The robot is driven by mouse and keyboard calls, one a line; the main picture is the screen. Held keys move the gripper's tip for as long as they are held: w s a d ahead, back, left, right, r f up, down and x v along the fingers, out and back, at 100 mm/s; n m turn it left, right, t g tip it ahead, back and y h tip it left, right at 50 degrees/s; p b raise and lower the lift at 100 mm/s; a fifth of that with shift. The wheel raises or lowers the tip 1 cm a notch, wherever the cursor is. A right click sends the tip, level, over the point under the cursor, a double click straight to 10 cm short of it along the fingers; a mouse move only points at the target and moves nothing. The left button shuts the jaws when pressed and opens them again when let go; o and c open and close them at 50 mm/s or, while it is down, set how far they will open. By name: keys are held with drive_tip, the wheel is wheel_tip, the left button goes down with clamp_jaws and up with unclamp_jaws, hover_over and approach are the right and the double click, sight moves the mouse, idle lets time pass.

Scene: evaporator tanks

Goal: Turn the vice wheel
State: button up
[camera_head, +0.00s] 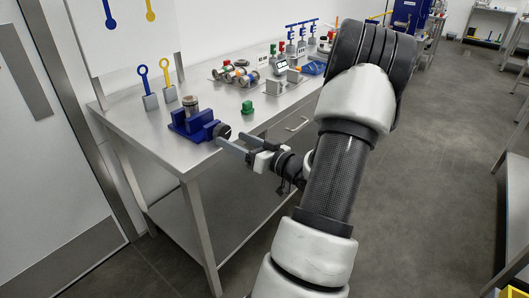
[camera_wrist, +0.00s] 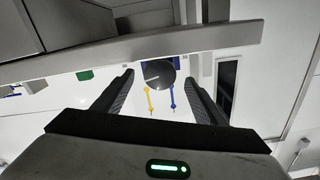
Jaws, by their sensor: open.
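The blue vice (camera_head: 193,123) stands on the near corner of the metal table, with a brownish cylindrical piece (camera_head: 190,104) in its top. The dark round vice wheel (camera_head: 222,131) is on its right side, facing my arm. In the wrist view, the wheel (camera_wrist: 158,74) appears as a dark disc between and beyond my fingertips. My gripper (camera_head: 233,142) is open at the table's front edge, its fingers pointing at the wheel. In the wrist view, my gripper (camera_wrist: 158,85) has its two dark fingers on either side of the wheel, with gaps visible. Contact cannot be made out.
The metal table (camera_head: 155,135) has its front edge close below my fingers. A green block (camera_head: 247,107) stands right of the vice. Blue (camera_head: 147,88) and yellow (camera_head: 168,80) ring-topped holders stand behind it. Coloured cylinders (camera_head: 235,74) lie farther back. Open floor (camera_head: 430,150) is right.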

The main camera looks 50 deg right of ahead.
drive_tip(key=s+d+p, duration=0.1)
drive_tip(key=s, duration=1.2)
drive_tip(key=shift+s, duration=0.25)
